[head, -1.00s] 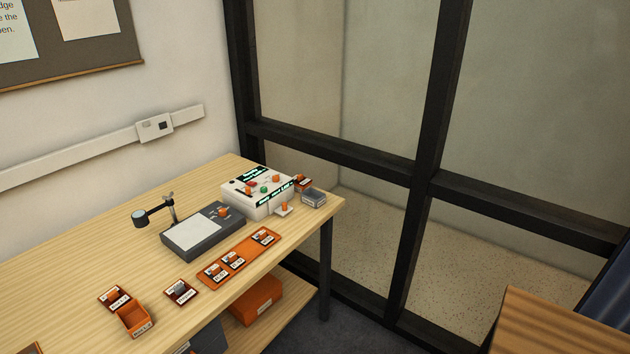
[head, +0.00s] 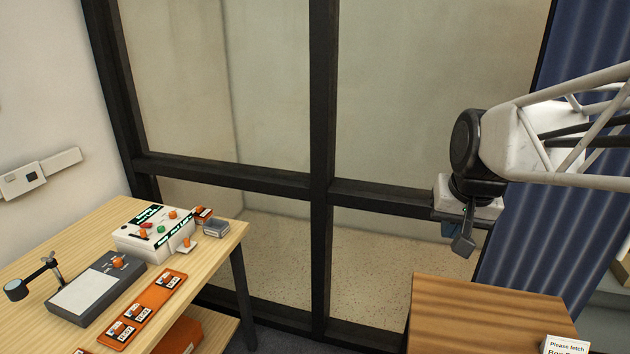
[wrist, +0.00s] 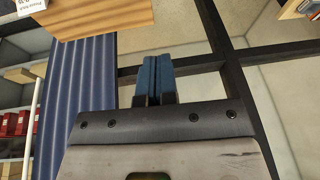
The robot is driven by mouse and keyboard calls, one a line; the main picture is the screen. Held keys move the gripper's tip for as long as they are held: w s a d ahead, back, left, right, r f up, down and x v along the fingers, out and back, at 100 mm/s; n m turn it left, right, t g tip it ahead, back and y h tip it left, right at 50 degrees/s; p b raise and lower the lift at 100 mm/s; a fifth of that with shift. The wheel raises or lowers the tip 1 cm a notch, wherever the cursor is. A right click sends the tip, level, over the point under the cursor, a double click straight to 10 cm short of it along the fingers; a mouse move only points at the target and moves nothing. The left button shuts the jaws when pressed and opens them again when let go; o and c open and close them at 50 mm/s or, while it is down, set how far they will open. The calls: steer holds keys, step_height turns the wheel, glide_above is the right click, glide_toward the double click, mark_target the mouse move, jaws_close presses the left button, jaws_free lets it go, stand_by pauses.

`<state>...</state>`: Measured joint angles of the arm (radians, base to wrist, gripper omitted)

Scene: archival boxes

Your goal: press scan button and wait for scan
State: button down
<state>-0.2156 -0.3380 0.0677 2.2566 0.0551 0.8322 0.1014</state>
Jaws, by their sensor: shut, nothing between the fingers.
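A dark grey scanner-like device (head: 128,271) with a pale flat plate (head: 86,292) lies on the light wood table. An orange knob or button (head: 118,262) stands on its upper part. Behind it is a white console (head: 155,232) with a green button (head: 161,229), orange knobs and a lit dark display. I cannot read which control is the scan button. My gripper (head: 458,243) hangs in the air at the right, well apart from the table and its devices. In the wrist view its blue fingers (wrist: 157,68) are shut together and empty.
An orange tray (head: 137,323) of labelled pieces lies at the table's front. A magnifier on an arm (head: 17,289) is at the left. A brown wooden surface (head: 480,305) with a sign is below my gripper. Black window frames (head: 322,150) stand behind; a blue curtain (head: 580,110) hangs right.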

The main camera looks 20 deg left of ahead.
steer(key=w+a+n+y, duration=0.1)
steer(key=w+a, duration=0.6)
steer(key=a, duration=0.6)
steer(key=w+a+f+y, duration=0.1)
steer(key=w+a, duration=0.6)
steer(key=a, duration=0.5)
steer(key=w+a+n+y, duration=0.1)
steer(key=w+a, duration=0.6)
steer(key=a, duration=0.6)
steer(key=n+y, duration=0.1)
steer(key=y, duration=0.2)
glide_above(162, 227)
step_height(162, 227, down, 16)
steer(key=shift+g, duration=0.3)
steer(key=shift+a+f, duration=0.1)
steer(key=shift+f, duration=0.15)
steer(key=shift+f, duration=4.25)
steer(key=shift+f, duration=0.45)
